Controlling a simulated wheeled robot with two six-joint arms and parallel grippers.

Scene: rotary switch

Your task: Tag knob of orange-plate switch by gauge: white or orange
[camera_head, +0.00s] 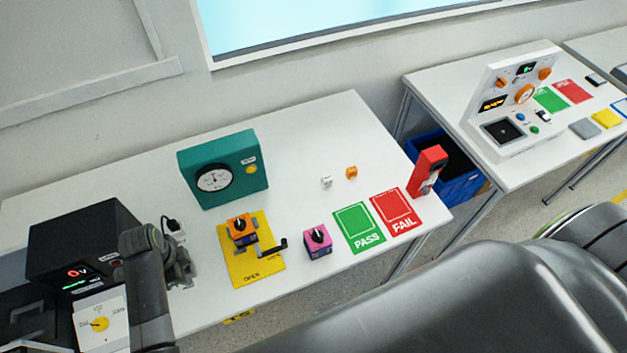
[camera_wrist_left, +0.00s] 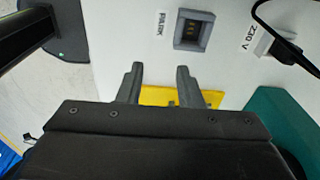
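The orange-plate switch (camera_head: 240,229) with a black knob stands on a yellow board (camera_head: 239,270). Behind it is a teal box (camera_head: 254,183) with a round white gauge (camera_head: 214,179); its reading is too small to tell. A magenta-plate switch (camera_head: 317,241) stands to the right of the board. A small white tag (camera_head: 326,182) and a small orange tag (camera_head: 351,172) lie on the table behind it. My left gripper (camera_head: 187,270) is left of the board; in the left wrist view (camera_wrist_left: 160,78) its fingers are apart with nothing between them. My right gripper is not in view.
A black crank handle (camera_head: 272,248) sits on the yellow board. Green PASS (camera_head: 358,228) and red FAIL (camera_head: 397,210) mats lie right, near a red device (camera_head: 427,170). A black display box (camera_head: 80,240) stands left. A PARK socket (camera_wrist_left: 193,30) and a corded outlet (camera_wrist_left: 272,43) show in the wrist view.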

